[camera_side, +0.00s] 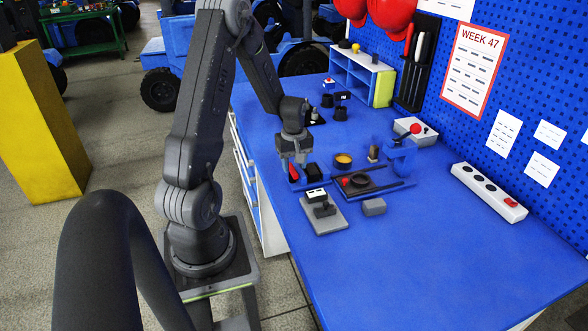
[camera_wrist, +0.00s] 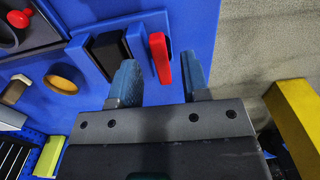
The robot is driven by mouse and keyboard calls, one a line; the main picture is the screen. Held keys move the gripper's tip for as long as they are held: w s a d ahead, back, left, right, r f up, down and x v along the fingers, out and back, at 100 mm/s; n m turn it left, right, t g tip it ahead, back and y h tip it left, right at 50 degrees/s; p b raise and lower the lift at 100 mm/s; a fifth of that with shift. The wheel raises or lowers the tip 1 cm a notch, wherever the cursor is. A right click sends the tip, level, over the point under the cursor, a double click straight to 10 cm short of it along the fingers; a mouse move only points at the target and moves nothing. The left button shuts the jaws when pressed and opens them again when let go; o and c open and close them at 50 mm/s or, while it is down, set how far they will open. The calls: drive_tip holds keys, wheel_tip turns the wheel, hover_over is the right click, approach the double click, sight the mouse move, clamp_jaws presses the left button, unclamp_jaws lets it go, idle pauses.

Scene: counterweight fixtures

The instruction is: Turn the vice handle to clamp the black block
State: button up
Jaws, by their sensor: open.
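The black block (camera_side: 310,170) sits low on the blue bench, just right of my gripper in the side view. In the wrist view the black block (camera_wrist: 109,52) stands between two dark blue upright pieces that look like the vice jaws. The red vice handle (camera_wrist: 160,58) is just right of them; it also shows in the side view (camera_side: 293,173) below my gripper (camera_side: 293,160). In the wrist view my gripper (camera_wrist: 159,68) is open, with one finger on each side of the red handle. I cannot tell whether either finger touches it.
A dark tray (camera_side: 382,188) with a ring and red knob lies to the right. A grey plate fixture (camera_side: 327,224) and a grey block (camera_side: 374,207) are nearer the front. The bench's front right is clear.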

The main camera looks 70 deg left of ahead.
drive_tip(key=shift+f, duration=1.1)
clamp_jaws()
